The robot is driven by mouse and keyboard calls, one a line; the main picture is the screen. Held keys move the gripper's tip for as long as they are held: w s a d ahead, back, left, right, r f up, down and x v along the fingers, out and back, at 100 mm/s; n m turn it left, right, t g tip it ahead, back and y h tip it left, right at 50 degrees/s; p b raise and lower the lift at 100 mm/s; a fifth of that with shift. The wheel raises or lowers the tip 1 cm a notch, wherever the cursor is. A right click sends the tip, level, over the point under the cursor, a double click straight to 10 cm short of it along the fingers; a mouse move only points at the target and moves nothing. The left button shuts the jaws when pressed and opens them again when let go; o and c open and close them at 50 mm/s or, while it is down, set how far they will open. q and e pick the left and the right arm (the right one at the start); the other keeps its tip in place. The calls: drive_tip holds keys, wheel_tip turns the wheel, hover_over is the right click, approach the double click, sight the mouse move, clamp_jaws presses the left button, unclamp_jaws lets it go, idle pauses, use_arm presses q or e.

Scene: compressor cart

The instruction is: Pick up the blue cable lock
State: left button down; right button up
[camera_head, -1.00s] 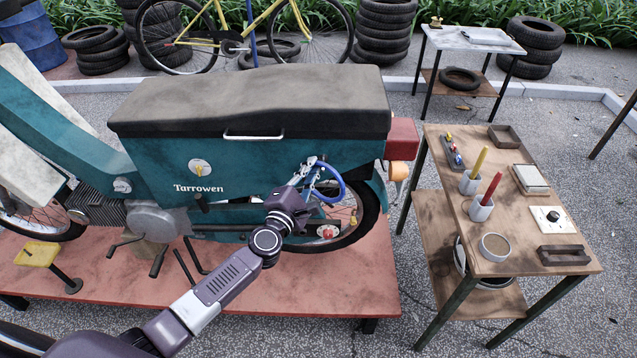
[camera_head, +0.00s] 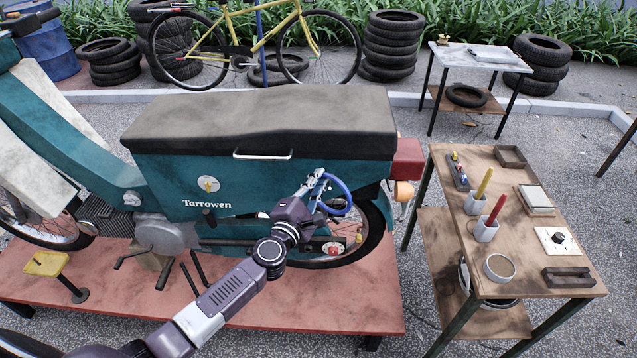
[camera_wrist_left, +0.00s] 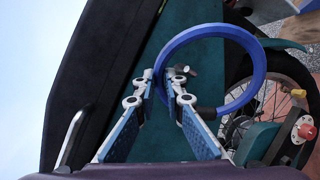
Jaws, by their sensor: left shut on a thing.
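The blue cable lock (camera_head: 346,191) is a thick blue ring with dark ends. It shows beside the rear of the teal moped (camera_head: 165,180), in front of the rear wheel. My left gripper (camera_head: 317,180) is shut on it at the ring's left side. In the left wrist view the fingertips (camera_wrist_left: 165,80) close at the lock's dark end piece, and the blue ring (camera_wrist_left: 259,75) extends to the right of them. Whether the ring still passes around any part of the moped is hard to tell. My right gripper is not in view.
The moped stands on a red platform (camera_head: 340,310). A wooden side table (camera_head: 515,265) with cups, a dish and small trays stands to the right. Stacked tyres (camera_head: 391,45), a yellow bicycle (camera_head: 265,40) and a small table (camera_head: 478,58) are behind. A pavement gap lies between platform and table.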

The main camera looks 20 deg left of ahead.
use_arm(q)
drive_tip(key=s+a+b, duration=0.1)
drive_tip(key=s+b, duration=0.1)
drive_tip(key=s, duration=1.6)
drive_tip(key=shift+r, duration=0.45)
drive_tip(key=shift+a+f, duration=0.1)
